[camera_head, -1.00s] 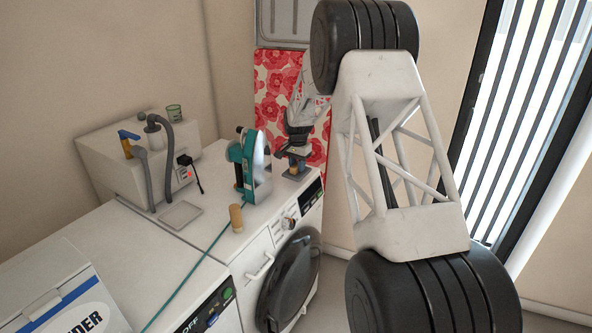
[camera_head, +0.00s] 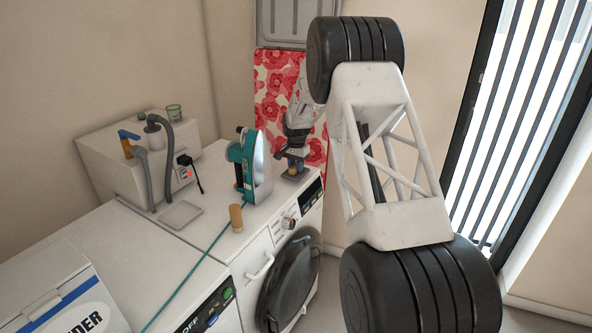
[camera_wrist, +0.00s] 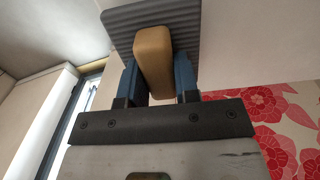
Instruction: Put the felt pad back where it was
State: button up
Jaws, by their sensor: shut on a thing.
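A tan, rounded block, which looks like the felt pad (camera_wrist: 154,62), is between the blue fingers of my gripper (camera_wrist: 156,82) in the wrist view. The gripper is shut on it. Behind the block is a grey ribbed mat (camera_wrist: 190,22). In the head view my gripper (camera_head: 295,167) is at the far right end of the white machine top, just over the small dark grey mat (camera_head: 293,179). The block is small and partly hidden there. I cannot tell whether it touches the mat.
A teal iron (camera_head: 256,170) stands upright just left of my gripper, its cord running forward. A cork-coloured cylinder (camera_head: 236,218) stands in front of it. A white box with hoses (camera_head: 130,165) and a small grey tray (camera_head: 181,215) are further left. The white top between is mostly clear.

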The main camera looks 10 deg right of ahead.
jog(key=shift+f, duration=0.75)
jog(key=shift+f, duration=0.1)
jog(key=o, duration=0.9)
jog(key=shift+o, duration=0.2)
notch_tip(320, 180, up, 12)
dwell(0.6)
